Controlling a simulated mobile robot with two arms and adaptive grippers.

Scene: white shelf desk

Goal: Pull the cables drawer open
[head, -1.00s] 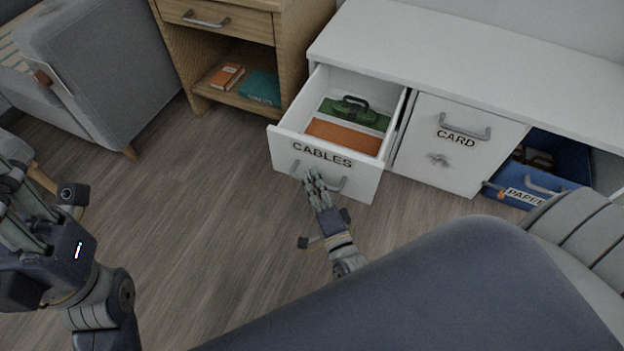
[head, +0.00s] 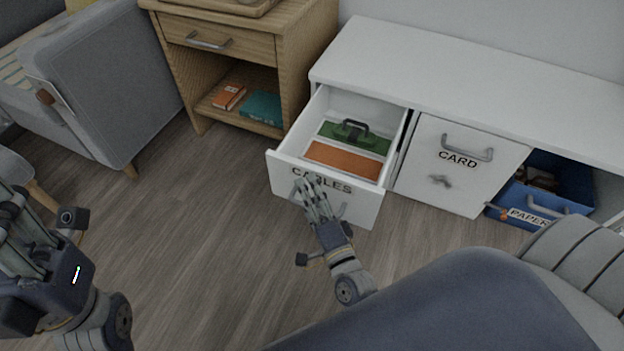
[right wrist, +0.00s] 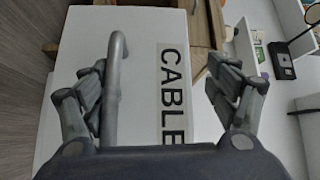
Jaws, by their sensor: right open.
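The cables drawer (head: 357,211) is pulled out of the white desk, its inside showing from above. Its front also fills the middle of the right wrist view (right wrist: 145,40), with the CABLES label turned sideways. Its grey handle (right wrist: 114,85) stands between the open fingers of my right gripper (right wrist: 160,95), closer to the left finger. In the head view my right gripper (head: 312,195) is in front of the drawer and hides part of the label and handle. Contact with the handle cannot be told. My left gripper (head: 25,225) is at the far left, away from the drawer.
In the drawer lie a green case (head: 352,140) and an orange item (head: 343,160). The card drawer (head: 460,165) is to the right; the blue paper drawer (head: 545,205) stands beyond it. A wooden cabinet (head: 225,45) and grey armchair (head: 95,80) are left. The floor before them is clear.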

